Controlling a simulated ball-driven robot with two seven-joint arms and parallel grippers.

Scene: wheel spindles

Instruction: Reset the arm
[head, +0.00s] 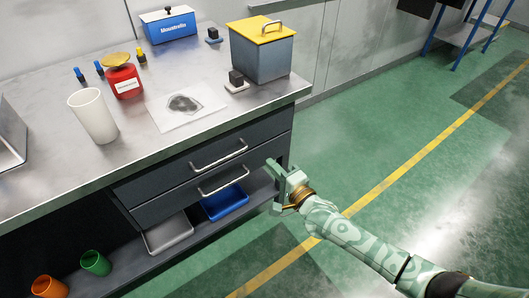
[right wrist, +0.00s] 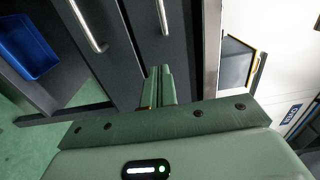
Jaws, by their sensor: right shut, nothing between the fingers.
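My right gripper (head: 275,184) is at the right front corner of the workbench, beside the drawers, with its arm coming in from the lower right. In the right wrist view its fingers (right wrist: 160,86) are together with nothing between them, pointing toward the dark drawer fronts. The upper drawer (head: 207,160) and lower drawer (head: 205,188) each have a silver bar handle and look closed. Whether the gripper touches the bench cannot be told. My left gripper is not in view.
On the metal worktop (head: 60,185) stand a white cup (head: 94,116), a red scale (head: 122,82), a grey bin with yellow lid (head: 262,57) and a blue box (head: 169,27). A blue tray (head: 225,203) lies on the lower shelf. The green floor (head: 375,140) at right is clear.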

